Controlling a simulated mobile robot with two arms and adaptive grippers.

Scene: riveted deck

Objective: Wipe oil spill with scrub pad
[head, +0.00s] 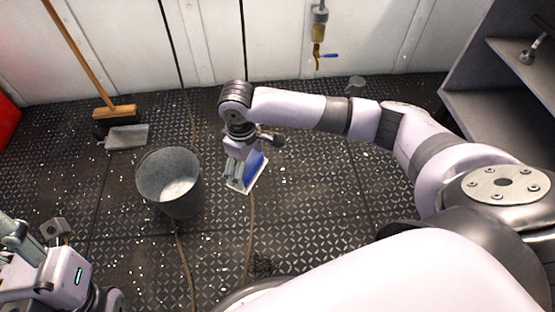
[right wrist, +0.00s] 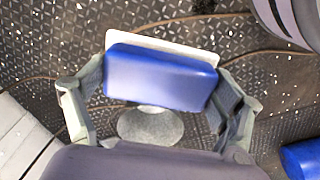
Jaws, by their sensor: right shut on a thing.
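The scrub pad has a blue block (head: 252,168) on a white pad and is in my right gripper (head: 240,168), near the middle of the head view, right of the bucket. In the right wrist view the blue block (right wrist: 160,78) sits between the two fingers, with a white edge showing behind it. Its height above the floor is hard to judge. No oil spill stands out clearly; a small dark patch (head: 262,265) lies on the floor at lower middle, and I cannot tell what it is. My left gripper (head: 36,234) is at the lower left, fingers apart and empty.
A grey metal bucket (head: 170,178) stands left of the pad. A dustpan (head: 127,138) and a wooden-handled broom (head: 115,113) are by the wall. A hose (head: 250,225) crosses the floor. A shelf unit (head: 478,104) stands at the right. White specks dot the patterned floor.

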